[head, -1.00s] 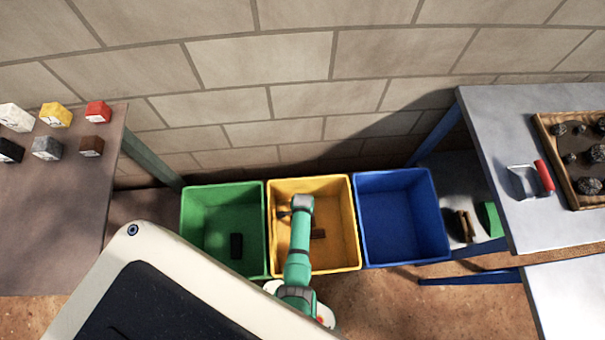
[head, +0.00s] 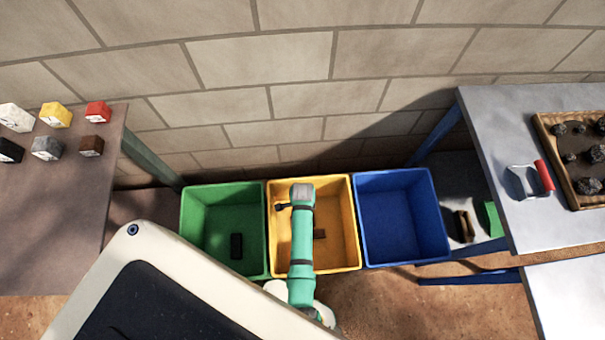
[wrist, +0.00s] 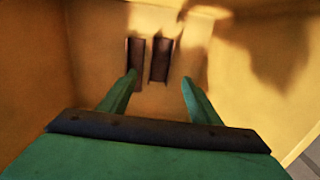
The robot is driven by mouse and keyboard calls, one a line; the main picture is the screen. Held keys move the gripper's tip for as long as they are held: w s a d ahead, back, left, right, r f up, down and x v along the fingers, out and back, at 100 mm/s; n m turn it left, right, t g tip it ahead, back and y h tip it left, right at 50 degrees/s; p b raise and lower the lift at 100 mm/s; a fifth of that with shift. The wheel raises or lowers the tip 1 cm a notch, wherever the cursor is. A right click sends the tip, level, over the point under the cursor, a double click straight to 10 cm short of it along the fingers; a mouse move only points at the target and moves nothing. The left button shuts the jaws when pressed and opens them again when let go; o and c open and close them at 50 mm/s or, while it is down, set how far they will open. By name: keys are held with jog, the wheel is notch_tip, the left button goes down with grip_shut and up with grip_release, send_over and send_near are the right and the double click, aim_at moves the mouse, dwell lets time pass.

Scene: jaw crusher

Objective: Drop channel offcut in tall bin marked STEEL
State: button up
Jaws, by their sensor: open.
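My gripper (wrist: 160,88) is open in the wrist view, its two green fingers apart with nothing between their tips. It points down into the yellow bin (head: 356,222), the middle of three bins in the head view. Beyond the fingertips, two parallel dark brown strips (wrist: 160,60) lie on the bin floor, apart from the fingers. I cannot tell whether they are one channel offcut or two pieces. A short dark piece (head: 319,234) shows in the yellow bin in the head view, beside my arm. My arm hides part of this bin. No STEEL marking is readable.
A green bin (head: 200,225) on the left holds a dark block (head: 236,246). A blue bin (head: 400,222) on the right looks empty. A brown table (head: 50,220) with several small blocks stands left. A grey table (head: 500,130) with a rock tray (head: 545,135) stands right.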

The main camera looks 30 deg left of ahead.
jog(key=shift+r, duration=0.85)
jog(key=s+d+r+n+t+y, duration=0.1)
jog(key=s+d+r+n+t, duration=0.25)
jog(key=d, duration=0.35)
jog(key=s+d+r+n+t, duration=0.25)
jog(key=d+r+t, duration=0.2)
jog(key=d, duration=0.35)
jog(key=s+r+n+t, duration=0.2)
jog(key=s+r, duration=0.3)
jog(key=r, duration=1.1)
jog(key=s+r+n+t+h, duration=0.1)
jog(key=s+r+n+t, duration=0.2)
jog(key=r, duration=1.3)
jog(key=shift+s+d+r+t, duration=0.2)
jog(key=shift+s+d+t, duration=0.2)
jog(key=shift+s+t, duration=0.65)
jog(key=shift+w, duration=0.15)
jog(key=shift+c, duration=0.5)
